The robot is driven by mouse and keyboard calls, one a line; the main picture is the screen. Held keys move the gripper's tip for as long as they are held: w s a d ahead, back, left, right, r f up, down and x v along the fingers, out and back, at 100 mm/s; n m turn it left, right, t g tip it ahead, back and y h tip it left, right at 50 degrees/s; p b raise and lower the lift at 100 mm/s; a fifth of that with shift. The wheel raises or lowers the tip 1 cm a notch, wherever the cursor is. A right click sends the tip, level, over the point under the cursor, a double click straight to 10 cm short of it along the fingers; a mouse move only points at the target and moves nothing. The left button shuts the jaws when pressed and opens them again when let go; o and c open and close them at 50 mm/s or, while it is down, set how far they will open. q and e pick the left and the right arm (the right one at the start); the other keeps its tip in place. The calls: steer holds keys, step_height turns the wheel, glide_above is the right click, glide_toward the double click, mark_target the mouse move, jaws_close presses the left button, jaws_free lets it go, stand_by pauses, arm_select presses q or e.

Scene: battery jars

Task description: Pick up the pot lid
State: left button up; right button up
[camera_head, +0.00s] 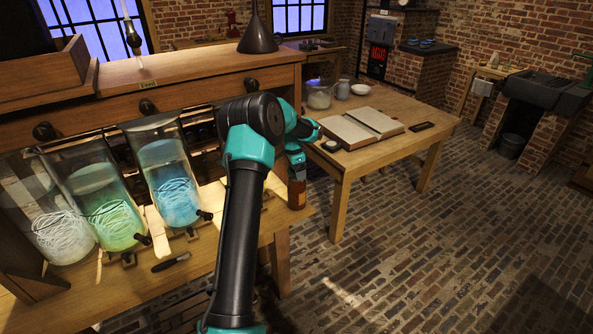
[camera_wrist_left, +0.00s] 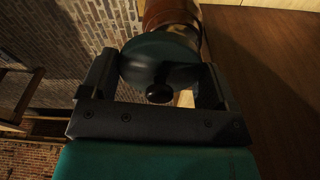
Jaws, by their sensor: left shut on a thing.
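The pot lid (camera_wrist_left: 150,52) is a dark, round disc with a small black knob (camera_wrist_left: 159,93), seen from above in the left wrist view. My left gripper (camera_wrist_left: 160,78) is shut on the lid, with one finger at each side of its rim. A brown pot (camera_head: 297,192) stands at the right end of the wooden workbench, directly below my left gripper (camera_head: 296,164) in the head view. The pot also shows beyond the lid in the left wrist view (camera_wrist_left: 170,14). I cannot tell whether the lid still touches the pot. My right gripper is not in view.
Several glass jars with coloured liquid, including a blue one (camera_head: 170,190), stand on the workbench at left. A dark tool (camera_head: 171,262) lies in front. A separate table (camera_head: 400,135) behind holds an open book (camera_head: 362,127). Open brick floor lies at right.

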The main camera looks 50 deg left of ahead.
arm_select(q)
steer(key=s+d+r, duration=0.1)
steer(key=s+d, duration=0.8)
steer(key=d, duration=0.1)
steer(key=shift+s+d+r, duration=0.2)
steer(key=shift+d, duration=0.2)
